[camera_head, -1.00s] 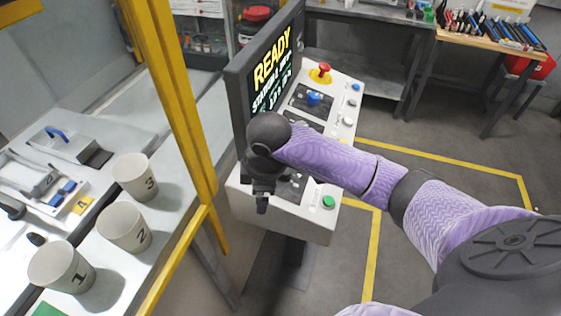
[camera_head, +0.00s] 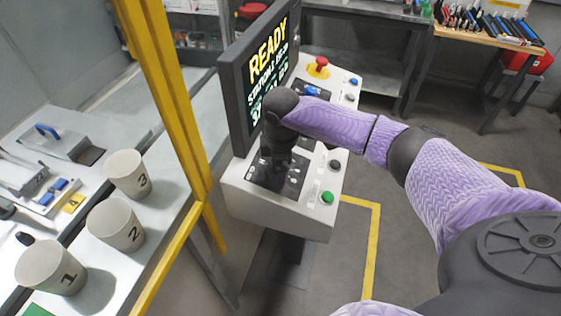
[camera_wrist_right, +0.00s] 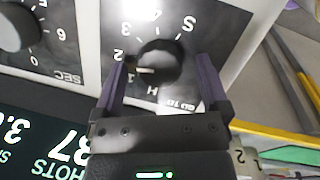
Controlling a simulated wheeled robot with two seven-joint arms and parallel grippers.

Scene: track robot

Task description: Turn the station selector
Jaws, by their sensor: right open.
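The station selector (camera_wrist_right: 168,64) is a round black knob on a black plate with white marks, in the right wrist view. Its white pointer line faces picture left, near the 1 and 2 marks; I cannot tell exactly which. My right gripper (camera_wrist_right: 160,60) is open, with one finger on each side of the knob. I cannot tell whether the fingers touch it. In the head view my right gripper (camera_head: 275,168) points down over the lower black plate of the console (camera_head: 285,212), and hides the knob. My left gripper is not in view.
A screen (camera_head: 262,72) reading READY stands left of the controls. Another knob (camera_wrist_right: 12,28) with a SEC scale is nearby. The console also has a red button (camera_head: 320,62) and a green button (camera_head: 327,198). A yellow post (camera_head: 170,90) and numbered cups (camera_head: 116,224) stand left.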

